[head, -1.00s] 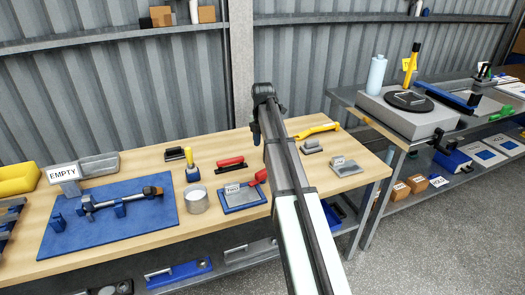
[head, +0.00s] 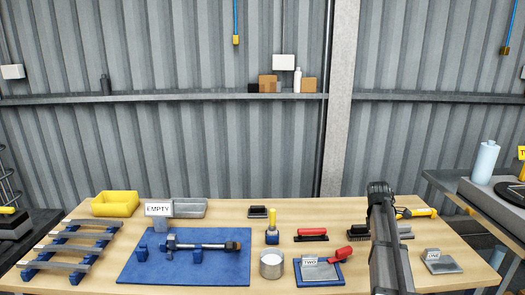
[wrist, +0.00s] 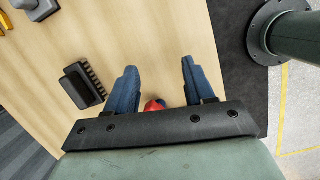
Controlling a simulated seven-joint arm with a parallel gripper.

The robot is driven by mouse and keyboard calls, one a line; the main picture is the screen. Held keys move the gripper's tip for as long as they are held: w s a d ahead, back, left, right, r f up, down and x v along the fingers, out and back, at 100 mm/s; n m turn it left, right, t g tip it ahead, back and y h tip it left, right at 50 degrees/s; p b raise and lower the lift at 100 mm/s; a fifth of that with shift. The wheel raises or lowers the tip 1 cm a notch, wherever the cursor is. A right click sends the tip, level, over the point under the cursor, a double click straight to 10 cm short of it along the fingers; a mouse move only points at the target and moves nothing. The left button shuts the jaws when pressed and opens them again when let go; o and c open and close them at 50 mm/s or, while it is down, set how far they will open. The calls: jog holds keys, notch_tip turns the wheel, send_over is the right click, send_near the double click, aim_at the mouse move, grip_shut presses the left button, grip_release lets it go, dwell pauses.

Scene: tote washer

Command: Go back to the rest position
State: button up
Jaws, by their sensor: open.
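My gripper (wrist: 158,66) is open in the wrist view, its two blue fingers apart above the wooden bench with nothing held between them. Part of a red object (wrist: 153,105) shows past the fingers, partly covered by my gripper's dark crossbar. In the head view my arm (head: 385,240) rises at the right of the bench, and my fingers cannot be made out there.
The bench (head: 200,290) holds a blue mat (head: 130,272) with a clamped rod, an EMPTY sign (head: 158,209), a yellow bin (head: 115,204), a metal can (head: 271,265), and a blue tray (head: 338,279) with a red-handled tool. A black brush (wrist: 82,85) lies near my fingers.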

jog(key=s+d+f+m+g+h, duration=0.1)
jog(key=s+d+f+m+h, duration=0.2)
jog(key=s+d+f+m, duration=0.45)
jog(key=s+d+f+m+g+h, duration=0.15)
jog(key=s+d+f+m, duration=0.35)
jog(key=s+d, duration=0.5)
jog(key=s+a+f+m+y, duration=0.15)
jog(key=s+a+f, duration=0.35)
jog(key=a+f, duration=0.7)
jog(key=s+a+f+y, duration=0.2)
jog(key=s+a+f, duration=0.3)
jog(key=a+f, duration=0.65)
jog(key=s+a+f+g+y, duration=0.1)
jog(key=s+a+f, duration=0.2)
jog(key=s+a, duration=0.4)
jog(key=s+a+f+m+g+y, duration=0.1)
jog(key=s+a+f, duration=0.3)
jog(key=s+a, duration=0.2)
jog(key=s+a+f+g+y, duration=0.1)
jog(key=s+a+f+g, duration=0.1)
jog(key=s+a+f, duration=0.2)
jog(key=s+a, duration=0.3)
jog(key=s, duration=0.2)
jog(key=shift+s+a+m+y, duration=0.2)
jog(key=shift+a+m+y, duration=0.1)
jog(key=shift+m, duration=0.1)
